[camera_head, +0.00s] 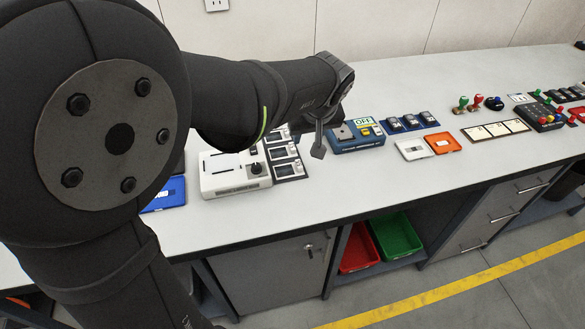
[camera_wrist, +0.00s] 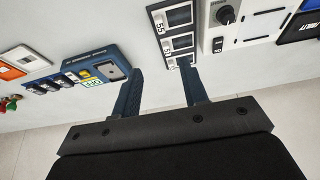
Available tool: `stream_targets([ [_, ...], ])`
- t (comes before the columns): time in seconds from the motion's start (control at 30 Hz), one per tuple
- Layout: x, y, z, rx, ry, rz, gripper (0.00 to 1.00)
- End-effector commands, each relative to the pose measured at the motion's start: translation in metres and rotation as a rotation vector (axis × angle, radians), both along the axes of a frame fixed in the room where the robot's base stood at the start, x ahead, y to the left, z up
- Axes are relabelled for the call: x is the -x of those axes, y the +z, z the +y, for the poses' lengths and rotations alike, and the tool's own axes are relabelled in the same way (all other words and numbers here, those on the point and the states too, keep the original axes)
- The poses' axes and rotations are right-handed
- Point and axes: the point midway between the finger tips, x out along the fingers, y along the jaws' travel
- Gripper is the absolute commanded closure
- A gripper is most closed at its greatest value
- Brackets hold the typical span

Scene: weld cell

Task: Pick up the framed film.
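Dark films in white frames, labelled with numbers, sit in a row on a dark rack. A framed film (camera_head: 285,152) shows just right of the white machine. In the wrist view, a framed film (camera_wrist: 181,42) lies beyond my fingertips, nearer the right finger. I cannot tell which one the task means. My gripper (camera_wrist: 162,67) is open and empty, above the bench between the rack and the blue device. In the head view only part of my gripper (camera_head: 318,150) shows, and my arm hides part of the rack.
A white machine with a black knob (camera_head: 237,173) stands left of the rack. A blue device with a green-lettered sign (camera_head: 356,136) stands right of it. Beyond are a blue rack (camera_head: 408,121), white and orange trays (camera_head: 443,143) and stamps. The front bench strip (camera_head: 350,190) is clear.

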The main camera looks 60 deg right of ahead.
Motion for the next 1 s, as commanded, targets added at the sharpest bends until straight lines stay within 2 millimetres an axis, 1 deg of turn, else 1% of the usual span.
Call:
stream_targets([
  [0.3, -0.017, -0.059, -0.016, -0.006, 0.001, -0.001, 0.6],
  [0.5, -0.027, -0.093, -0.026, -0.005, 0.001, 0.001, 0.6],
  [0.6, -0.03, -0.103, -0.03, -0.003, 0.001, 0.0, 0.6],
  [0.83, -0.034, -0.116, -0.033, -0.002, 0.0, 0.001, 0.6],
  [1.0, -0.042, -0.138, -0.038, -0.003, 0.001, 0.001, 0.6],
])
